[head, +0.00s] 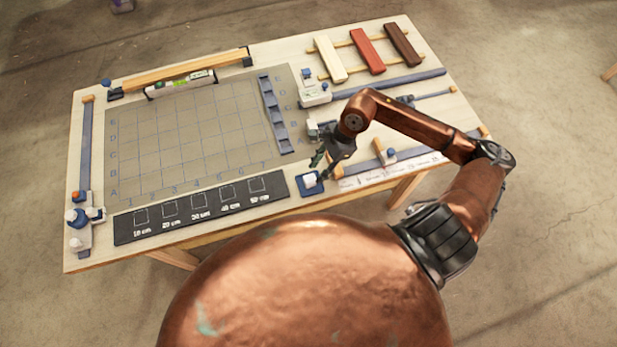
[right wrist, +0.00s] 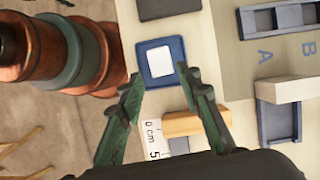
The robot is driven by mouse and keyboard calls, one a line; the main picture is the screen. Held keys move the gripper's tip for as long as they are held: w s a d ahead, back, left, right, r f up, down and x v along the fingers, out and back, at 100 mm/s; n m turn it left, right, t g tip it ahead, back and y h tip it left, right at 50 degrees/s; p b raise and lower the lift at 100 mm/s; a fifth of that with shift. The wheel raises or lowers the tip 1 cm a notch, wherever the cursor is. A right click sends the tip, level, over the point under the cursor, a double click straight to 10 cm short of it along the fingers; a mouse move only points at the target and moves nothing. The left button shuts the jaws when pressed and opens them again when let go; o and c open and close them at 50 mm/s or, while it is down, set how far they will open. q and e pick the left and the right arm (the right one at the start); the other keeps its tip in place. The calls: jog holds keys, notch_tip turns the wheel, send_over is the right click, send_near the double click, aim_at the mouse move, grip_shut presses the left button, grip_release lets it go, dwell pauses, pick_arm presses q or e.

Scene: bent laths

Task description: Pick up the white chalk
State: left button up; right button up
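The white chalk (head: 309,180) is a small white block in a square blue holder (head: 302,190) at the table's front edge in the head view. In the right wrist view the chalk (right wrist: 160,60) shows as a white square inside the blue holder (right wrist: 142,48). My right gripper (head: 327,163) is just above and beside the chalk in the head view. In the right wrist view its two fingers (right wrist: 158,75) are spread apart with nothing between them, and the chalk lies just past the fingertips. My left gripper is not in view.
A dark strip with marked squares (head: 185,217) lies left of the holder. A wooden block (right wrist: 195,122) and a ruler (right wrist: 152,143) lie close to my right fingers. The lettered grid mat (head: 190,130) is mostly clear. Coloured laths (head: 368,54) lie at the back right.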

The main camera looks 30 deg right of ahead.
aim_at(311, 178)
jog(key=p+x, duration=0.1)
jog(key=x, duration=0.5)
jog(key=shift+w+a+f, duration=0.15)
jog(key=shift+a+f, duration=0.1)
jog(key=shift+a, duration=0.05)
jog(key=shift+c, duration=0.4)
grip_shut()
